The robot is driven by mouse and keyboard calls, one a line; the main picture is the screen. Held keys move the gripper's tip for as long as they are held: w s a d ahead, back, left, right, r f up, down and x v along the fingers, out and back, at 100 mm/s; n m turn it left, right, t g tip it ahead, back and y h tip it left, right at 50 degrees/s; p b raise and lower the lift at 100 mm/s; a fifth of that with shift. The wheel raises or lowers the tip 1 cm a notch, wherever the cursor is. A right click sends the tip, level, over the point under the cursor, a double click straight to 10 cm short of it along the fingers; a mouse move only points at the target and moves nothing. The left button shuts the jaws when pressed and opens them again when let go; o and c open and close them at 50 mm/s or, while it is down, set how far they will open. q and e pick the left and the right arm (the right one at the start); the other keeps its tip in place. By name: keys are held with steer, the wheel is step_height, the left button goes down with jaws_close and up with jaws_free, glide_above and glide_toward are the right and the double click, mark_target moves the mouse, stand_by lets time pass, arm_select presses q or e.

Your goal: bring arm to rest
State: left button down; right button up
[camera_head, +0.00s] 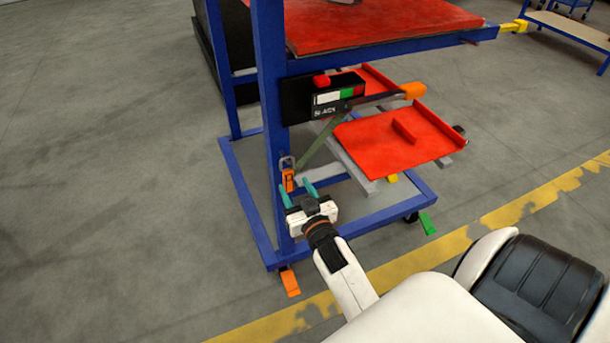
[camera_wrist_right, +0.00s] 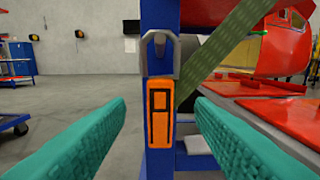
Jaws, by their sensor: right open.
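My right gripper (camera_head: 298,190) reaches in from the lower right of the head view, with teal fingers spread apart and nothing between them. In the right wrist view, its two fingers (camera_wrist_right: 160,135) frame an orange buckle (camera_wrist_right: 161,112) with a grey metal loop (camera_wrist_right: 158,52) above it. The buckle lies against a blue post of the rack and also shows in the head view (camera_head: 288,180), just beyond the fingertips. A green strap (camera_wrist_right: 232,45) runs diagonally up from beside the buckle. My left gripper is not in view.
The blue wheeled rack (camera_head: 264,100) carries red panels (camera_head: 385,142) and a black box (camera_head: 322,95) with a red button. A yellow floor line (camera_head: 520,205) crosses in front. Bare grey floor (camera_head: 110,180) lies open to the left.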

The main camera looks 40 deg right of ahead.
steer(key=v, duration=0.6)
steer(key=s+a+f+n+g+y, duration=0.1)
steer(key=s+a+f+g+y, duration=0.2)
steer(key=f, duration=0.5)
steer(key=s+a+f+n+g, duration=0.1)
steer(key=a+f+g, duration=0.25)
steer(key=f, duration=0.55)
steer(key=s+a+f+n+g+y, duration=0.25)
steer(key=s+f+g, duration=0.55)
steer(key=s+f, duration=0.4)
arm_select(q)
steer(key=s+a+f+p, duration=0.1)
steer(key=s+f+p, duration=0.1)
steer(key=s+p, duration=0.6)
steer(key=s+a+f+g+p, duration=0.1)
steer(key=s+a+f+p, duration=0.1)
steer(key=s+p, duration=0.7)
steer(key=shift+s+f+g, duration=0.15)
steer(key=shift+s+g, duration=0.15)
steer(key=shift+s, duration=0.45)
arm_select(e)
steer(key=s+d+f+g+h, duration=0.1)
steer(key=s+d+g, duration=0.1)
steer(key=s, duration=1.7)
steer(key=shift+d+f+n, duration=0.2)
steer(key=shift+f+n, duration=0.15)
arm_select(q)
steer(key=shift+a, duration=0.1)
arm_select(e)
steer(key=shift+s, duration=0.2)
